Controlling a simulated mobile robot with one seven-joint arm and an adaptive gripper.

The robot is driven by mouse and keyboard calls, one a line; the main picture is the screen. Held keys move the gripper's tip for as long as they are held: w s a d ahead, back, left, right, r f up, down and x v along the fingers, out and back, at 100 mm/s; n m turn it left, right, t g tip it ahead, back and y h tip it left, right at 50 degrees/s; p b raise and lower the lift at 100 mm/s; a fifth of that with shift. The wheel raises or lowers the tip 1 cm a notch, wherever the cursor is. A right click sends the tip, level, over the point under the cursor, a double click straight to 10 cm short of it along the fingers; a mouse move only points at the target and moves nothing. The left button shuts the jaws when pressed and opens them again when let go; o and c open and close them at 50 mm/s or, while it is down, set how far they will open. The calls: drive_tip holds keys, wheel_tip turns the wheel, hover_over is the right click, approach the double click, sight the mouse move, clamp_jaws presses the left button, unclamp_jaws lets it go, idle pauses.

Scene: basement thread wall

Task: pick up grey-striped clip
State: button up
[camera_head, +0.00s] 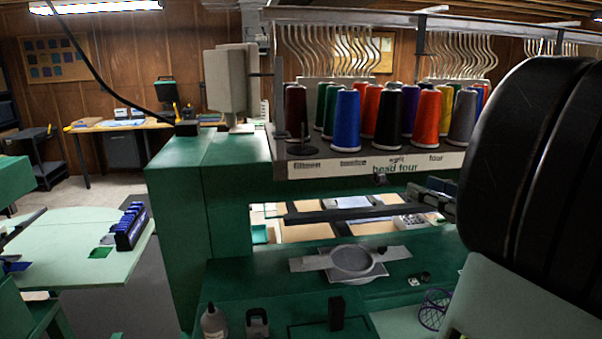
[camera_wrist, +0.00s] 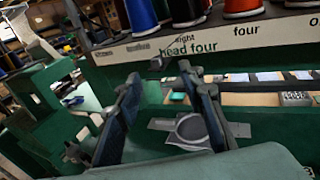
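I cannot clearly make out a grey-striped clip. The closest match is a small grey clip-like object (camera_head: 257,323) with a dark opening, at the bottom of the head view on the green machine bed. Its stripes are too small to tell. My gripper (camera_wrist: 165,82) shows in the wrist view with its dark fingers spread apart and nothing seen between them. It faces the machine's front, with a grey round hoop (camera_wrist: 190,127) beyond the fingers. The hoop also lies on the green bed in the head view (camera_head: 352,262).
A white bottle (camera_head: 213,323) and a black block (camera_head: 336,314) stand either side of the clip-like object. A purple wire basket (camera_head: 435,309) is at the right. Thread cones (camera_head: 346,121) stand on the shelf above. A green-topped table (camera_head: 70,262) is at left.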

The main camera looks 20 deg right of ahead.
sight(385, 176)
drive_tip(key=w, duration=0.2)
drive_tip(key=w+a+p, duration=0.1)
drive_tip(key=w, duration=0.2)
drive_tip(key=w+a, duration=0.1)
drive_tip(key=w, duration=0.2)
drive_tip(key=shift+w+a+f+p, duration=0.15)
drive_tip(key=shift+w+f+p, duration=0.1)
drive_tip(key=shift+f+p, duration=0.05)
drive_tip(key=shift+w+f, duration=0.1)
drive_tip(key=shift+w, duration=0.4)
drive_tip(key=c, duration=0.9)
